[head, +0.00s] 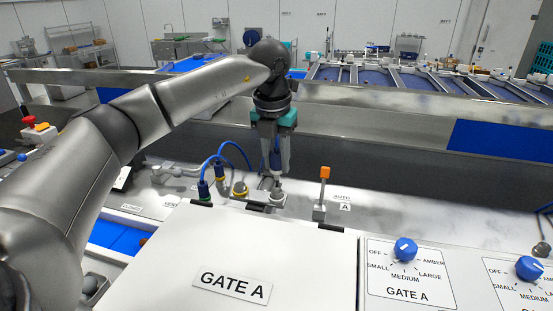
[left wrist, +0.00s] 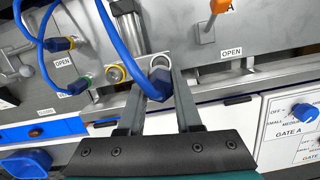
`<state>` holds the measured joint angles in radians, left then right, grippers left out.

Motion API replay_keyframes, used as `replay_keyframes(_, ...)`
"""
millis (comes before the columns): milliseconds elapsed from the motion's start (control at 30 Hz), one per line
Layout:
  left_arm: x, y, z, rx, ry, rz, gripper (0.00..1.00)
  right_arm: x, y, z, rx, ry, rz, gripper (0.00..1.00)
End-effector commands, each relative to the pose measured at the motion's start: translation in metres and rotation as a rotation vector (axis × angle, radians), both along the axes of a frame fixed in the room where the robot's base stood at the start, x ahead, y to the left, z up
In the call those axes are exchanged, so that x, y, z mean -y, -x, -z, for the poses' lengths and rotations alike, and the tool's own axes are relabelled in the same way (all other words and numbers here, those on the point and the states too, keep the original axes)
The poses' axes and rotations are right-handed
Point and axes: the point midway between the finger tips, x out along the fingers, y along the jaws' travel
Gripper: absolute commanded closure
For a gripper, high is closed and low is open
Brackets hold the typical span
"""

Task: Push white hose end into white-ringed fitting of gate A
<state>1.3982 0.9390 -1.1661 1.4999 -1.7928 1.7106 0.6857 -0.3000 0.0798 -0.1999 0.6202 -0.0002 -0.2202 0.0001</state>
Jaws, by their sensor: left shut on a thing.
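My left gripper (head: 275,180) points down over the gate A panel, its fingers shut on a blue hose end (left wrist: 156,88). The hose end shows between the fingers (left wrist: 158,82) in the left wrist view; its tip and any white marking are hidden. The pale-ringed fitting (head: 277,198) is right below the fingertips in the head view. In the left wrist view this fitting (left wrist: 160,64) is partly covered by the hose end. I cannot tell whether the two touch. My right gripper is not in view.
A yellow-ringed fitting (head: 240,189) stands just left, and a green-ringed one (left wrist: 83,82) farther left with a hose on it. Another blue connector (left wrist: 62,44) is behind them. An orange-tipped lever (head: 324,180) stands to the right. The GATE A cover (head: 200,240) lies in front.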

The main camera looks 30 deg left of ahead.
Motion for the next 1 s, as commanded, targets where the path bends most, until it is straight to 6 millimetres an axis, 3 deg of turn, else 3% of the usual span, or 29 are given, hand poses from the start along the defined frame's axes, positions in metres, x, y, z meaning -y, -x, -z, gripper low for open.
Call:
replay_keyframes(367,0.000,0.000,0.002,0.000,0.000,0.000,1.00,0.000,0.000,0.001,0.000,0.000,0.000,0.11)
replay_keyframes(1000,0.000,0.000,0.021,0.000,0.000,0.000,1.00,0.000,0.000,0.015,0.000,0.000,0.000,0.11)
